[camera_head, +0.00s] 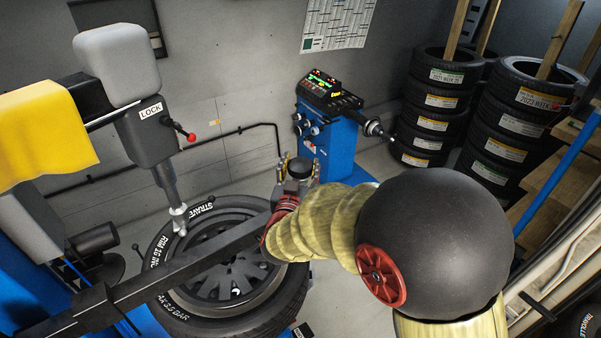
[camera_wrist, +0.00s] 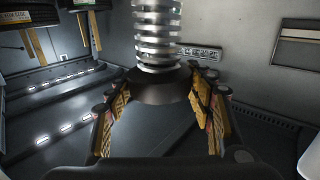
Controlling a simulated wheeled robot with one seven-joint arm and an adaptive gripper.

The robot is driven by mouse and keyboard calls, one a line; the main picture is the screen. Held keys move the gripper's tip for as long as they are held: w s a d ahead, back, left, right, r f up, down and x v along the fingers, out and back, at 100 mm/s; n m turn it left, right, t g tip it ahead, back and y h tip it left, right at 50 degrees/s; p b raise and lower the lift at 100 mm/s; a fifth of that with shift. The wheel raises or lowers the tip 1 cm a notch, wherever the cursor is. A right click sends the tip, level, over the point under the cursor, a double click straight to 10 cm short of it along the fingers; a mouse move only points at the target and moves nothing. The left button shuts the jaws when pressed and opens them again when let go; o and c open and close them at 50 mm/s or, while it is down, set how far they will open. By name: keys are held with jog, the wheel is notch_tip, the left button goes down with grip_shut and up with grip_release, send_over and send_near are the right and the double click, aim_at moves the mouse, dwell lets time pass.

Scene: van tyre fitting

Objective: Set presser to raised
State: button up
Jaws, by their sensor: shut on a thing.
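The presser appears to be the long dark arm (camera_head: 150,275) that slants up over the wheel from the lower left. Its far end runs to my gripper and is partly hidden by my arm. My gripper (camera_head: 298,168) is beyond the wheel's upper right edge, shut around a dark round piece. In the wrist view, my gripper (camera_wrist: 160,115) has its yellow-padded fingers on both sides of a black cone-shaped head (camera_wrist: 158,88). A ridged silver rod (camera_wrist: 157,30) rises from that head. I cannot see how the head joins the dark arm.
A tyre on a rim (camera_head: 180,290) lies flat under the dark arm. The mount post with a LOCK label (camera_head: 151,110) stands over its left side. A blue balancer (camera_head: 335,140) is behind my gripper. Tyre stacks (camera_head: 430,105) and a wooden rack (camera_head: 560,165) are at right.

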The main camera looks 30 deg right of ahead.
notch_tip(320, 180, up, 7)
jog(key=shift+w+r+p, duration=0.1)
jog(key=shift+p, duration=0.9)
jog(key=o, duration=1.4)
jog(key=shift+c, duration=0.2)
jog(key=o, duration=0.4)
jog(key=shift+f, duration=0.25)
jog(key=shift+c, duration=0.2)
jog(key=v, duration=1.2)
